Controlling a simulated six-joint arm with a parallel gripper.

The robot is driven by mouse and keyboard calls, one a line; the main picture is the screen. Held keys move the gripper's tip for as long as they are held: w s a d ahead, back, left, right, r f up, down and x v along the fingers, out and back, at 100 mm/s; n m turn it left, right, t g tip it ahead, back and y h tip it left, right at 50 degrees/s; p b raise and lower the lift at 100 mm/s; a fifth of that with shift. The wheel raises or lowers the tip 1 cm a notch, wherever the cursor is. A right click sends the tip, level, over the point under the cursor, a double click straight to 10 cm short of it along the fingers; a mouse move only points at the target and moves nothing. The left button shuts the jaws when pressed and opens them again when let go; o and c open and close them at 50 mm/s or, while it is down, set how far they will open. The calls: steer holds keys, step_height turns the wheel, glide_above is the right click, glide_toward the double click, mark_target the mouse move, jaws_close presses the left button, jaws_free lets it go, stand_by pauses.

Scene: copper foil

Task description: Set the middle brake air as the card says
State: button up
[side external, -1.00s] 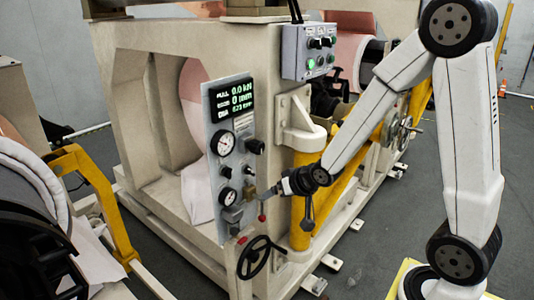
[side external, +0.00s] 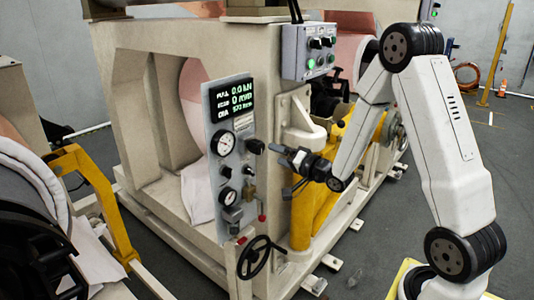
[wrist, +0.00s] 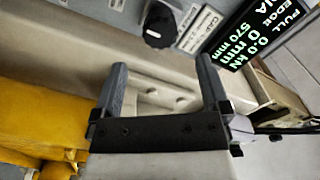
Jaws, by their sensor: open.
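A grey control panel (side external: 214,170) stands on the beige machine frame, with an upper gauge (side external: 222,143) and a lower gauge (side external: 227,196). A black knob (side external: 255,146) sticks out beside the upper gauge; a black knob also shows in the wrist view (wrist: 160,22). My gripper (side external: 275,149) is open and empty at about this knob's height, just to its right. In the wrist view my two fingers (wrist: 160,70) are spread, with the knob beyond their tips and apart from them. The gauge needles are too small to read. I cannot pick out the card for certain.
A lit display (side external: 233,95) tops the panel; in the wrist view it reads 0.0 kN, 0 mm and 570 mm. A button box (side external: 308,52) hangs above right. A black handwheel (side external: 255,257) and a red-tipped lever (side external: 262,217) sit below. A yellow frame (side external: 325,190) stands behind my gripper.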

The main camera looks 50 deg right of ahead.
mark_target(262, 149)
steer(key=shift+w, duration=0.15)
steer(key=shift+w, duration=3.75)
steer(key=c, duration=1.3)
